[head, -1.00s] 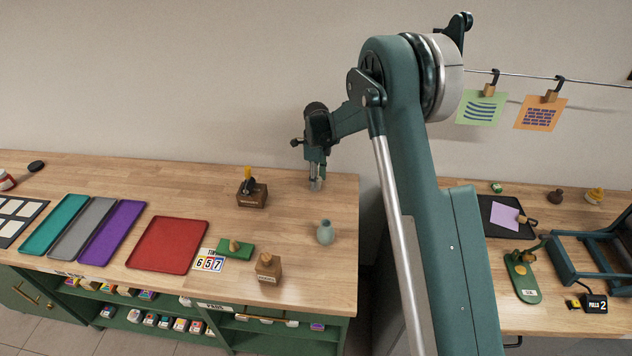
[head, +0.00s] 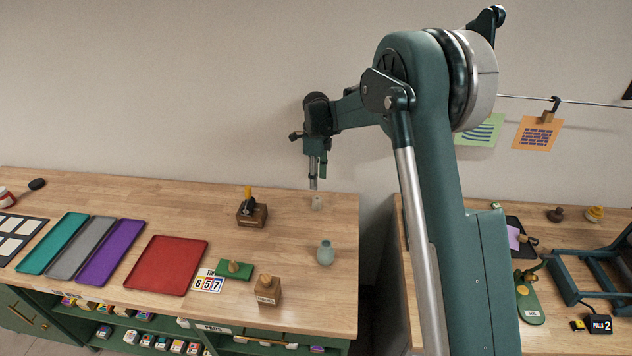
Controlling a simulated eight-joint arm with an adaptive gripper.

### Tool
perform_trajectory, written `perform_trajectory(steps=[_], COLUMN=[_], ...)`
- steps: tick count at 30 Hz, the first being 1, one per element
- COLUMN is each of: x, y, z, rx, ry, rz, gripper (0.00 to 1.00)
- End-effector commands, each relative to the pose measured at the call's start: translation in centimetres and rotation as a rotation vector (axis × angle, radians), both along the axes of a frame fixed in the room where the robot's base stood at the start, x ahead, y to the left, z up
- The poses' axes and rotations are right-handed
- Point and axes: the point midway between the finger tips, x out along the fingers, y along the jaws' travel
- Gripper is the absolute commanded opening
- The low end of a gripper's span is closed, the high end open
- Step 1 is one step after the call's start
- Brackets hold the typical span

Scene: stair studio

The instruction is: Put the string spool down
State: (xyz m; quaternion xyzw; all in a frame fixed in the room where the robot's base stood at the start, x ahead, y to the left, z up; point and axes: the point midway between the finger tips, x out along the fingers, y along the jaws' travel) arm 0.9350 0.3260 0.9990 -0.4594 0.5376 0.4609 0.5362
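A red tray (head: 168,264) lies farther left. A gap separates this bench from the right-hand one (head: 425,235).

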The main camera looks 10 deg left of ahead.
Motion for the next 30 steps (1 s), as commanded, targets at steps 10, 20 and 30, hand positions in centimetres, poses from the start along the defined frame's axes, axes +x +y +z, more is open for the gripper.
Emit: perform_trajectory(steps=[10, 20, 30], x=[0.0, 0.0, -0.5], y=[0.0, 0.0, -0.8], z=[0.0, 0.0, 1.3], rx=[0.000, 0.000, 0.003], ry=[0.000, 0.000, -0.011], rz=[0.000, 0.000, 0.028], gripper=[0.38, 0.38, 0.38])
